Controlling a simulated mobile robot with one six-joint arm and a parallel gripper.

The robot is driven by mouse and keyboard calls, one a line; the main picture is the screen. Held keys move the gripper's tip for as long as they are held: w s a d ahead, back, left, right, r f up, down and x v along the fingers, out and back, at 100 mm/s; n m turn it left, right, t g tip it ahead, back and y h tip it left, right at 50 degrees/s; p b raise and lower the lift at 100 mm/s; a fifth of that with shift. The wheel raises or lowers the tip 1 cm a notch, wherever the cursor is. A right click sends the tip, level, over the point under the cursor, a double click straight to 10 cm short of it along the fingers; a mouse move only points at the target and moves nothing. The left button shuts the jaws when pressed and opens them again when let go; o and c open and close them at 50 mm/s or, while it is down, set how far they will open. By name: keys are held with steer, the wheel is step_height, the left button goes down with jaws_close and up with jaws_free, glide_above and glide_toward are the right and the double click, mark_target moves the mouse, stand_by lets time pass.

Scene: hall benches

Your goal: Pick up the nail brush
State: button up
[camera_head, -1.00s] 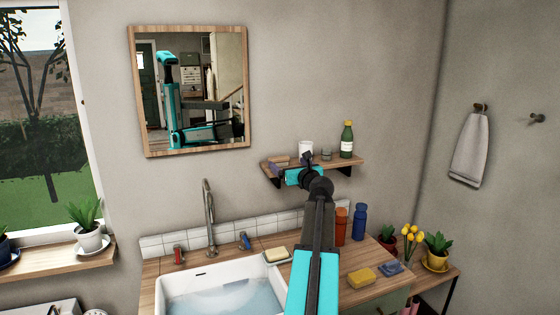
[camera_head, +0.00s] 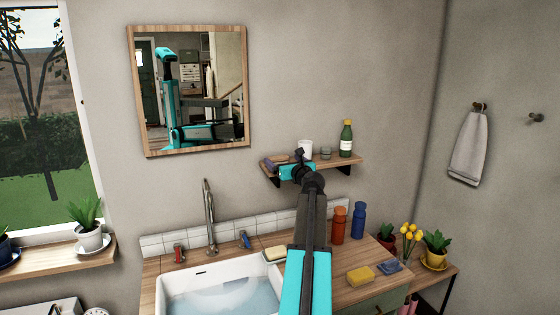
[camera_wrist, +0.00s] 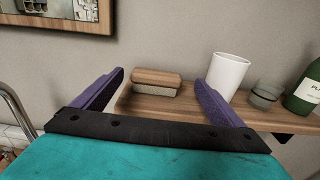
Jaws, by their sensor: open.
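The nail brush (camera_wrist: 156,84), a block with a brown wooden top and a paler lower part, lies on the wooden wall shelf (camera_wrist: 190,108). In the head view the brush (camera_head: 279,158) is at the shelf's left end, partly hidden by my gripper. My gripper (camera_head: 284,162) is open and empty in front of the shelf. In the wrist view its two purple fingers (camera_wrist: 159,80) stand to either side of the brush, which appears between them and beyond. I cannot tell how far the fingertips are from it.
A white cup (camera_wrist: 228,74) stands just right of the right finger, then a small grey glass (camera_wrist: 265,95) and a green bottle (camera_head: 346,138). The mirror (camera_head: 188,90) hangs to the upper left. Below are the sink (camera_head: 215,292) and counter.

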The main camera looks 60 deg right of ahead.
mark_target(280, 160)
steer(key=shift+f+p+x, duration=0.1)
steer(key=shift+p+x, duration=0.35)
steer(key=shift+x, duration=0.8)
steer(key=shift+f+p+x, duration=0.15)
steer(key=shift+p+x, duration=0.25)
steer(key=shift+x, duration=0.85)
steer(key=shift+a, duration=0.2)
steer(key=shift+c, duration=0.2)
steer(key=c, duration=1.1)
